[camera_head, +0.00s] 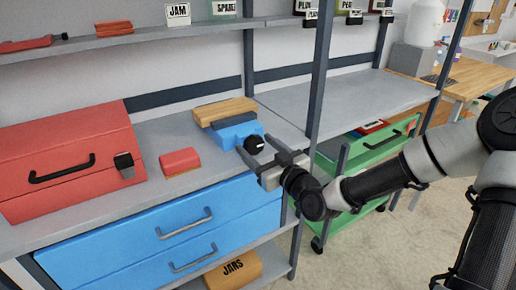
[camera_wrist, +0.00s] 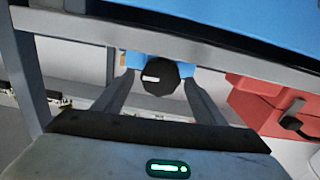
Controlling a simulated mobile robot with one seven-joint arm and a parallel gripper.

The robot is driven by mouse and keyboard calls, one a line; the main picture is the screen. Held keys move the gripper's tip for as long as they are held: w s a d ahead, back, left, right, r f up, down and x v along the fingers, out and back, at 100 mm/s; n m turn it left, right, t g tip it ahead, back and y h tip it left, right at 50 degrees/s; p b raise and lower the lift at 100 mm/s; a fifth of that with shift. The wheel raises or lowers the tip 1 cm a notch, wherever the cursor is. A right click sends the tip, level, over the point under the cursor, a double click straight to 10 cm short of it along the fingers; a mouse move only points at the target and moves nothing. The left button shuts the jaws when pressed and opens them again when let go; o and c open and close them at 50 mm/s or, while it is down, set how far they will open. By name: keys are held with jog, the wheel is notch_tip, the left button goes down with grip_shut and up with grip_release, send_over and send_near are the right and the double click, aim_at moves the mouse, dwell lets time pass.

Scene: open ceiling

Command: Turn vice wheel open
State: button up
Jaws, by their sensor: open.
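The vice is a blue block (camera_head: 235,131) with a wooden and dark top, standing on the grey workbench. Its black round wheel (camera_head: 254,145) faces the front; a white mark shows on it in the wrist view (camera_wrist: 160,77). My gripper (camera_head: 255,148) is at the wheel, its fingers spread open on either side. In the wrist view my gripper (camera_wrist: 160,84) has one finger left and one right of the wheel, with gaps visible. I cannot tell how far the fingertips reach past the wheel.
A red toolbox (camera_head: 70,155) and a small red and tan block (camera_head: 180,161) sit left on the bench (camera_head: 160,194). Blue drawers (camera_head: 165,235) are below its front edge. A dark shelf post (camera_head: 319,75) stands right of the vice, with a green cart (camera_head: 370,160) beyond.

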jog(key=c, duration=1)
jog(key=shift+s+n+b, duration=0.1)
jog(key=shift+n+b, duration=0.5)
jog(key=shift+n, duration=0.4)
jog(key=shift+a+n, duration=0.1)
jog(key=shift+n, duration=1.8)
jog(key=shift+f, duration=0.1)
jog(key=o, duration=1)
